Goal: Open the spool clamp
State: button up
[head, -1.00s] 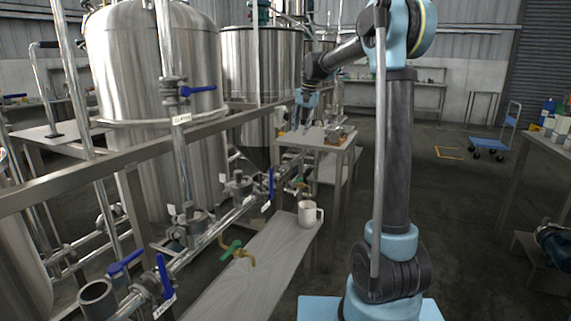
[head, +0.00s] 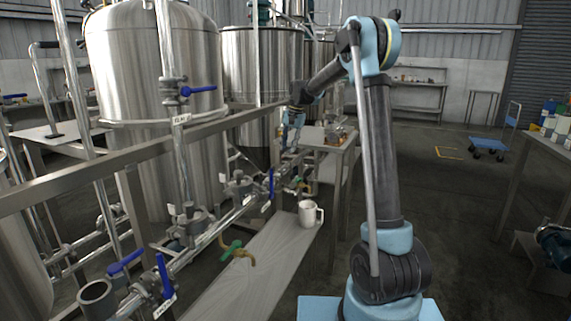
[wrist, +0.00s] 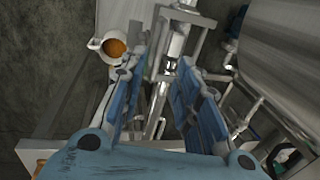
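My gripper (head: 291,130) is over the pipe run beside the tank frame, partly hidden by the frame rail. In the wrist view, its two blue fingers (wrist: 165,75) are apart with nothing held between them. A metal pipe and fittings (wrist: 164,98) show below and between the fingers. In the head view, clamp-like metal fittings sit on the pipe run, one in the middle (head: 240,186) and one lower left (head: 187,226). I cannot tell which is the spool clamp, and no handle is clearly seen.
A white mug (head: 307,213) stands on the grey bench (head: 235,275); brown liquid shows inside it in the wrist view (wrist: 115,47). Blue valve levers (head: 164,276) and a green-handled tap (head: 232,250) stick out. The frame rail (head: 95,169) and steel tank (head: 155,90) are close.

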aim_at(286, 165)
jog(key=f, duration=0.2)
jog(key=a+f, duration=0.1)
jog(key=f, duration=0.5)
jog(key=shift+w+a+f, duration=0.15)
jog(key=shift+w+a, duration=0.1)
grip_shut()
